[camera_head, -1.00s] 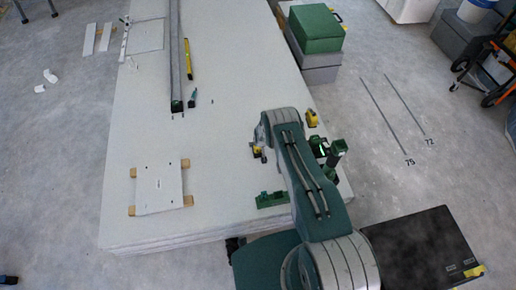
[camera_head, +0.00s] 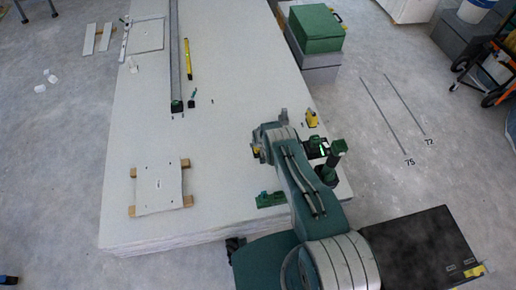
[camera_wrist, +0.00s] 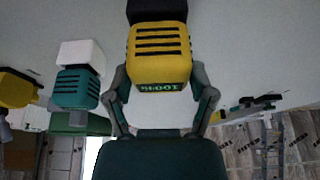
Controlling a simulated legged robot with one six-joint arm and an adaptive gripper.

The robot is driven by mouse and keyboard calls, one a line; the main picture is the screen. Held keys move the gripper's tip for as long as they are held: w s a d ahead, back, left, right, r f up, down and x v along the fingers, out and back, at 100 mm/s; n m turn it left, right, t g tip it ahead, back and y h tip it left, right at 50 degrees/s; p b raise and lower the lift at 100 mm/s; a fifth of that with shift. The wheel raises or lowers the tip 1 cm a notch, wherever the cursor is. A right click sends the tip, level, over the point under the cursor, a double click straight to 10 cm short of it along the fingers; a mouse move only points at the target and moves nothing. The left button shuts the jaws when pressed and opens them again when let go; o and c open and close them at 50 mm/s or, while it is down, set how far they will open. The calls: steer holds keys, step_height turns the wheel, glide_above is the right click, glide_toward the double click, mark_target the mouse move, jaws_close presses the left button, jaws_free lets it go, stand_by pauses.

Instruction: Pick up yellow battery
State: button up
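The yellow battery (camera_wrist: 160,62), with dark slots and a printed label, is at the upper middle of the wrist view. My gripper (camera_wrist: 160,78) has one finger on each side of its near end. In the head view my gripper (camera_head: 284,117) is over the panel's right part. A small yellow object (camera_head: 311,118) lies to its right there; I cannot tell if it is the same battery.
A teal block with a white top (camera_wrist: 78,85) and a yellow-black tool (camera_wrist: 15,90) are at the left in the wrist view. A green holder (camera_head: 271,199) stands near the panel's front right. A small board on wooden blocks (camera_head: 158,186) lies at the left.

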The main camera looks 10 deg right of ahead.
steer(key=shift+r, duration=0.1)
stand_by(0.3)
steer(key=shift+w+r, duration=0.1)
steer(key=shift+r, duration=0.75)
steer(key=s+d+r, duration=0.2)
steer(key=d+r, duration=0.9)
steer(key=d, duration=0.3)
steer(key=shift+s, duration=0.4)
steer(key=shift+r, duration=0.15)
